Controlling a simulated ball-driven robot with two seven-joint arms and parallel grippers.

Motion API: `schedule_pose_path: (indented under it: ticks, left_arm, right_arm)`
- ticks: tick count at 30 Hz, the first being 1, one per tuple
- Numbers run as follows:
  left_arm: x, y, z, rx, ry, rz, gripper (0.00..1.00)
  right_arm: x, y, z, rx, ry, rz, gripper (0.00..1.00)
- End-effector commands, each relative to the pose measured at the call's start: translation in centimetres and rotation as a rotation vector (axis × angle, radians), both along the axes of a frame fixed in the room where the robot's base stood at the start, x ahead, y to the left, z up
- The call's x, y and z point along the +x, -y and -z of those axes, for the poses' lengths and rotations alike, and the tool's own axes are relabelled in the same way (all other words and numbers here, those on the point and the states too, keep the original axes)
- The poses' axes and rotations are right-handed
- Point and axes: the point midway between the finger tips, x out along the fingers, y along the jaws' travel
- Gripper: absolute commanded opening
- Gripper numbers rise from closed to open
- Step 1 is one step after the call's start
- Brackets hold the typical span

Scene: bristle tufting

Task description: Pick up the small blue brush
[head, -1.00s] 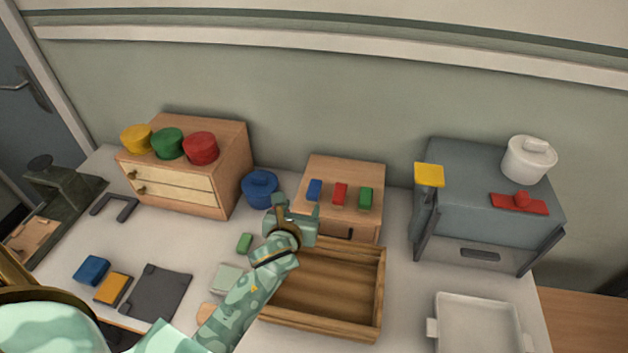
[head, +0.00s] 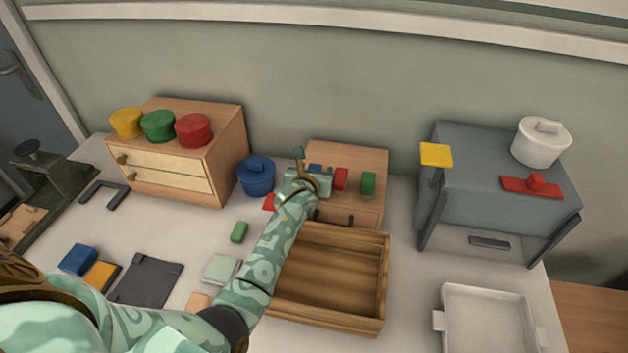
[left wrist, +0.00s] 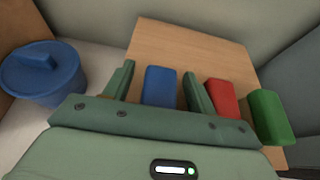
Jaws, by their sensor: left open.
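The small blue brush (left wrist: 159,87) lies on top of the low wooden box, at the left of a row with a red and a green one. In the head view the blue brush (head: 315,168) is mostly hidden behind my left gripper (head: 308,172). In the left wrist view my left gripper (left wrist: 158,88) is open, with one finger on each side of the blue brush. I cannot tell whether the fingers touch it. My right gripper is not in view.
A red brush (left wrist: 222,98) and a green brush (left wrist: 271,117) lie close right of the gripper. A blue lidded pot (head: 256,176) stands left of the wooden box (head: 355,158).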

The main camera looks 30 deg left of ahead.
Motion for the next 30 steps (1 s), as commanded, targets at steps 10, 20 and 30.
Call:
schedule_pose_path:
  ticks: [10, 20, 30]
  left_arm:
    - [0.2, -0.1, 0.0, 0.0, 0.0, 0.0, 0.29]
    - [0.2, -0.1, 0.0, 0.0, 0.0, 0.0, 0.08]
    - [0.0, 0.0, -4.2, 0.005, 0.003, 0.002, 0.08]
  right_arm:
    - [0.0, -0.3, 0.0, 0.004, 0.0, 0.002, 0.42]
    - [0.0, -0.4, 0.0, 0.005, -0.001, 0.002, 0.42]
    - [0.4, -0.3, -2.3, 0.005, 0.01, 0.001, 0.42]
